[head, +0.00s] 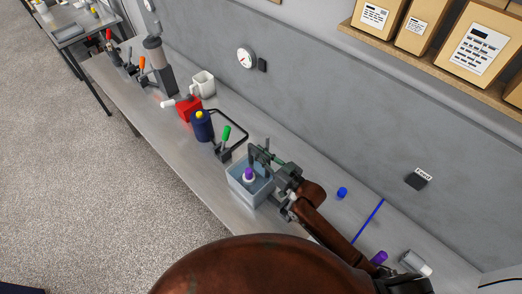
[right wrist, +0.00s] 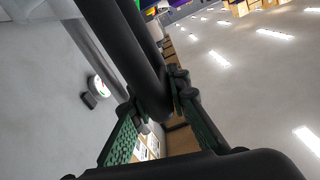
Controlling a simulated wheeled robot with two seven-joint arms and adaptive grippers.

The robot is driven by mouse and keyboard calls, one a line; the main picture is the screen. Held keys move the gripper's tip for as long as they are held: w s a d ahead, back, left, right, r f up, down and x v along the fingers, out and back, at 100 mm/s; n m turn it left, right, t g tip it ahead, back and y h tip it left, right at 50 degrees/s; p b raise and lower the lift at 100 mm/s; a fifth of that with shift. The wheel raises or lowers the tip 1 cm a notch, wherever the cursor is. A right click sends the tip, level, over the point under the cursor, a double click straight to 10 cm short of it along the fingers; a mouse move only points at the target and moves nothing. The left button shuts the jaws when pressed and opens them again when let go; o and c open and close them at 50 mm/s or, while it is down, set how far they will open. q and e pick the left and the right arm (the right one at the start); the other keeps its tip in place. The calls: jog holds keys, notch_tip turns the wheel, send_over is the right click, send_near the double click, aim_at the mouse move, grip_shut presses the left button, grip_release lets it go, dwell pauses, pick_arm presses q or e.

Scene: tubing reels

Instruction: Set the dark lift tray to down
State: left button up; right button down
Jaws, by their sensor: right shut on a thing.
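My right gripper (head: 264,156) is above the far side of a grey-blue bin (head: 234,184), beside a dark upright piece. In the right wrist view, its green-padded fingers are shut on a thick black bar (right wrist: 140,60) that runs between them. I cannot tell for sure which fixture this bar belongs to, or find a clearly marked lift tray. A black bent frame (head: 236,123) stands on the bench left of the gripper. My left gripper is not in view.
The bin holds a purple-capped bottle (head: 248,175). A blue cap (head: 342,192) lies to the right. The grey wall is close behind.

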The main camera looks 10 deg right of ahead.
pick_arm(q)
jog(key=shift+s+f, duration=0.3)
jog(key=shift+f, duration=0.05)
pick_arm(e)
jog(key=shift+f, duration=0.65)
